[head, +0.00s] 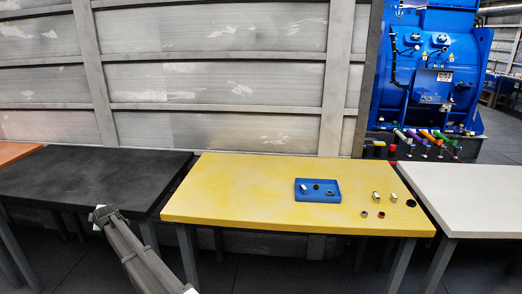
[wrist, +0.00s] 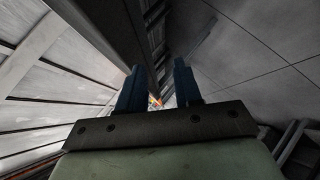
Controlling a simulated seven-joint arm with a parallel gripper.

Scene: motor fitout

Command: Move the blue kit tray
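The blue kit tray (head: 313,196) lies flat on the yellow table (head: 235,190), right of its middle. A few small parts sit inside it, among them a pale block (head: 304,187) and a dark ring (head: 317,187). My gripper (wrist: 159,72) shows in the wrist view with its two dark blue fingers apart and nothing held between them. The tray cannot be made out in the wrist view. In the head view a dark grey arm part, which looks like mine, reaches up from the bottom left, well away from the tray.
Loose metal blocks (head: 376,196) and rings (head: 365,213) lie right of the tray. A black table (head: 90,180) stands left, a white table (head: 470,190) right. A blue machine (head: 430,70) stands behind. The yellow table's left half is clear.

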